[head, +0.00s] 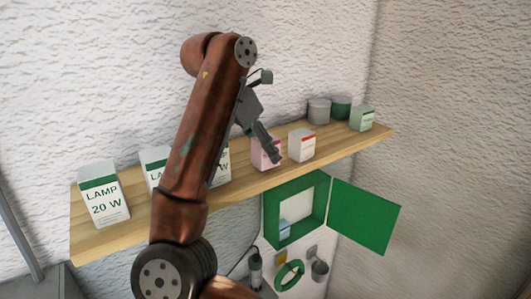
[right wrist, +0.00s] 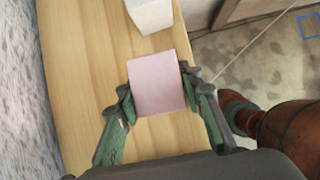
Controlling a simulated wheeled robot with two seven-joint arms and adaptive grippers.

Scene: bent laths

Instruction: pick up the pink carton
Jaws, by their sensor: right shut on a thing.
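The pink carton (head: 265,153) stands on the wooden shelf (head: 240,184) in the head view, with a white carton with a red stripe to its right. In the right wrist view the pink carton (right wrist: 157,82) sits between the two fingers, seen from above. My right gripper (right wrist: 157,95) is shut on it, one finger on each side. In the head view my right gripper (head: 268,148) reaches down to the carton and hides part of it. I cannot tell whether the carton touches the shelf. My left gripper is not in view.
The white carton (head: 301,145) stands close by the pink one. Lamp boxes (head: 104,195) stand at the shelf's left part. Two cans (head: 319,111) and a green-white carton (head: 361,118) stand at the right. A green cabinet (head: 268,222) with its door open hangs below.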

